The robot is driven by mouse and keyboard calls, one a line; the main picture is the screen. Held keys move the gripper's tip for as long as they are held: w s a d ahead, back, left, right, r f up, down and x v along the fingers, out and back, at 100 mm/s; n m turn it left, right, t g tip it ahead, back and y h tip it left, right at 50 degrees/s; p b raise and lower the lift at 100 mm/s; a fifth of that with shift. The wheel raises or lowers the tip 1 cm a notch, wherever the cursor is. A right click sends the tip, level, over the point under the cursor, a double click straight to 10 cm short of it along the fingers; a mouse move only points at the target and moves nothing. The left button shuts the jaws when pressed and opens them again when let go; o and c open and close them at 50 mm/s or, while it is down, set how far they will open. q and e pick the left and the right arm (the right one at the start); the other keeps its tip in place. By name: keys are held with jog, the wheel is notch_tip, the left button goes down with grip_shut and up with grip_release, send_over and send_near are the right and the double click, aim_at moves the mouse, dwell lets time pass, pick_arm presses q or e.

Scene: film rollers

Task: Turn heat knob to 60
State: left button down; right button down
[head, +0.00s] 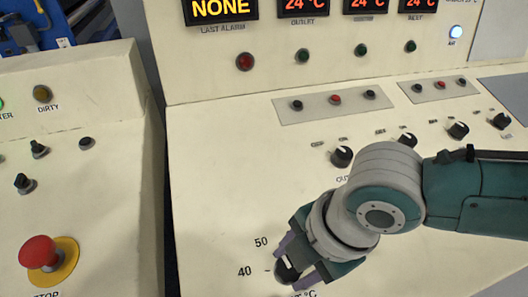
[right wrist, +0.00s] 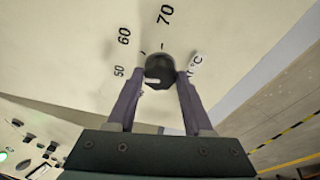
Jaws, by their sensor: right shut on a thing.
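The heat knob (head: 286,273) is a small black knob on the cream sloping panel, near the bottom of the head view. The printed marks 40 and 50 show to its left. In the right wrist view the knob (right wrist: 159,66) sits between two purple fingers, with 50, 60 and 70 printed around it. A pale mark shows on the knob's lower left in that view, but I cannot tell exactly which number its pointer faces. My right gripper (head: 299,262) is shut on the knob, one finger on each side. My left gripper is not in view.
Several other black knobs, one of them (head: 341,156), run along the panel behind my right arm. A red stop button (head: 39,252) stands on the separate left panel. Red temperature displays (head: 303,7) read 24 °C at the top. The panel left of the heat knob is clear.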

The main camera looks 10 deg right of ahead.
jog(key=m+t+p, duration=0.1)
jog(key=m+p, duration=0.1)
jog(key=m, duration=0.2)
jog(key=shift+s+r, duration=0.1)
jog(key=shift+s, duration=0.05)
jog(key=shift+m+t+p, duration=0.3)
jog(key=shift+m+p, duration=0.55)
jog(key=shift+m, duration=0.85)
jog(key=shift+c, duration=1.5)
grip_release()
jog(key=p+v, duration=0.3)
jog(key=v, duration=0.6)
jog(key=shift+s+r+p, duration=0.15)
jog(key=shift+r+p, duration=0.2)
